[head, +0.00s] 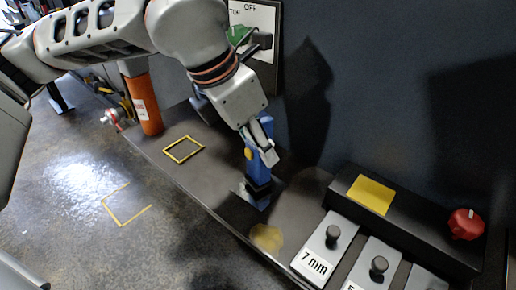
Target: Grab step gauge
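A blue upright tool (253,174) with a yellow button and a dark foot stands on the dark bench, near the wall; it appears to be the step gauge. My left gripper (268,158) reaches down over its upper part. One finger crosses in front of the blue body; the other finger is hidden, so I cannot tell whether the grip is closed. The gripper covers much of the tool's top. My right gripper is not in view.
Grey blocks with dark knobs, one marked 7 mm (325,248), stand at the bench's front right. Behind them is a dark raised box (418,226) with a yellow plate and red knob (466,224). An orange cylinder (143,102) stands left. Bench around the yellow square outline (184,157) is clear.

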